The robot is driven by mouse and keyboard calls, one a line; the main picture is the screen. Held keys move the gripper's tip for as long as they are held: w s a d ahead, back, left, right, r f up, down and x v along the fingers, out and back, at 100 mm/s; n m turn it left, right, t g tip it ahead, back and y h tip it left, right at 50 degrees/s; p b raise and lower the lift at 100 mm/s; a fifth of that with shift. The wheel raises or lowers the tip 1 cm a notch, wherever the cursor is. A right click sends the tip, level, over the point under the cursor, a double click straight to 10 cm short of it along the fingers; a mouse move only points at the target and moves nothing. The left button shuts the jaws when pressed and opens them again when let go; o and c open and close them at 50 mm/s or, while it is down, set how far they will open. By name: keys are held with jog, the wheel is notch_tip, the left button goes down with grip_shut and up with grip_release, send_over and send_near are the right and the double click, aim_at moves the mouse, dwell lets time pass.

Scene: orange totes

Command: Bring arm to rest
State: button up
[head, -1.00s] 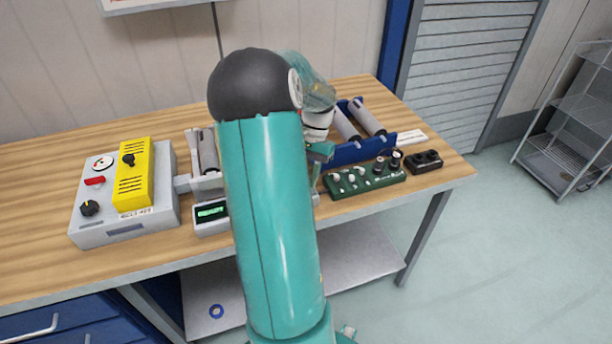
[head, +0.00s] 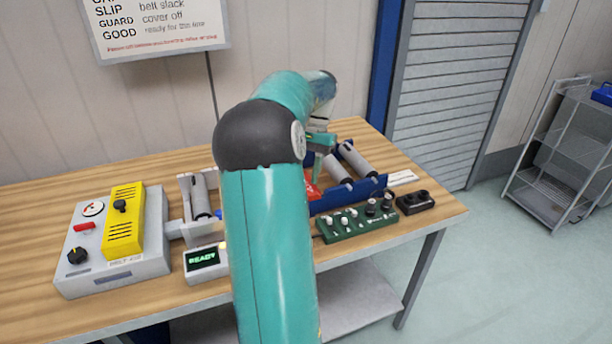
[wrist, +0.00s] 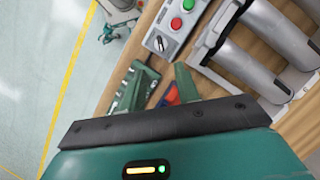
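My teal arm rises in front of the bench in the head view, bent at its black joint. My gripper (head: 318,155) hangs above the bench by the blue tray (head: 345,196), partly hidden by the arm. In the wrist view my gripper (wrist: 160,82) has its two green fingers apart, with nothing visible held between them. A red piece (head: 312,187) lies just below the gripper at the left of the blue tray; a red and blue bit (wrist: 170,97) shows beyond the fingers in the wrist view.
On the wooden bench (head: 110,188) stand a grey machine with a yellow cover (head: 124,218), a display reading READY (head: 203,260), a green knob block (head: 355,219) and a black block (head: 415,202). A wire rack (head: 565,150) stands right.

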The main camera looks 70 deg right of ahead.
dwell(0.4)
jog(key=w+a+r+n+h, duration=0.1)
jog(key=w+a+r+n, duration=0.2)
jog(key=a, duration=0.5)
jog(key=w+a+r+n+t+h, duration=0.1)
jog(key=w+a+n, duration=0.1)
jog(key=w+a, duration=0.4)
jog(key=w+a+r+n+h, duration=0.1)
jog(key=w+a+r+n, duration=0.15)
jog(key=a, duration=0.65)
jog(key=s+a+f+n+t, duration=0.1)
jog(key=a+n, duration=0.4)
jog(key=a, duration=0.7)
jog(key=s+a+f+n+t+h, duration=0.1)
jog(key=s+a+n+t, duration=0.2)
jog(key=a, duration=1)
jog(key=n, duration=0.2)
jog(key=shift+s+f+n+t, duration=0.15)
jog(key=shift+f+n+t, duration=0.15)
jog(key=shift+f+n, duration=0.05)
